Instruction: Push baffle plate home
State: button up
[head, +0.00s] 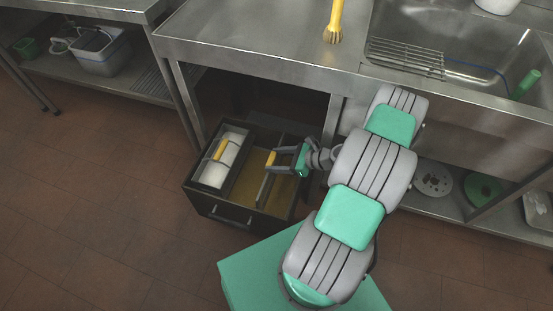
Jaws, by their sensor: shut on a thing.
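A dark open box (234,214) stands on the floor under the steel counter, with murky yellow-brown liquid inside. The grey baffle plate (264,188) stands upright across the liquid compartment, a yellow grip at its top end. My gripper (274,159) reaches in from the right and is shut on the baffle plate at the yellow grip. The plate's lower edge is hidden in the liquid, so I cannot tell how deep it sits.
A pale basket (214,174) with a yellow handle fills the box's left compartment. The counter (250,38) and its leg (185,105) stand close behind the box. A yellow-handled brush (335,25) and a wire rack (405,57) lie above. The tiled floor at left is clear.

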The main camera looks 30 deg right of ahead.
jog(key=shift+f+b, duration=1)
jog(key=shift+f, duration=0.35)
jog(key=o, duration=1.8)
jog(key=shift+r, duration=0.1)
jog(key=s+a+r+p, duration=0.3)
jog(key=s+r+p, duration=0.4)
jog(key=s+r, duration=0.6)
jog(key=shift+s+a, duration=0.15)
jog(key=shift+s, duration=0.15)
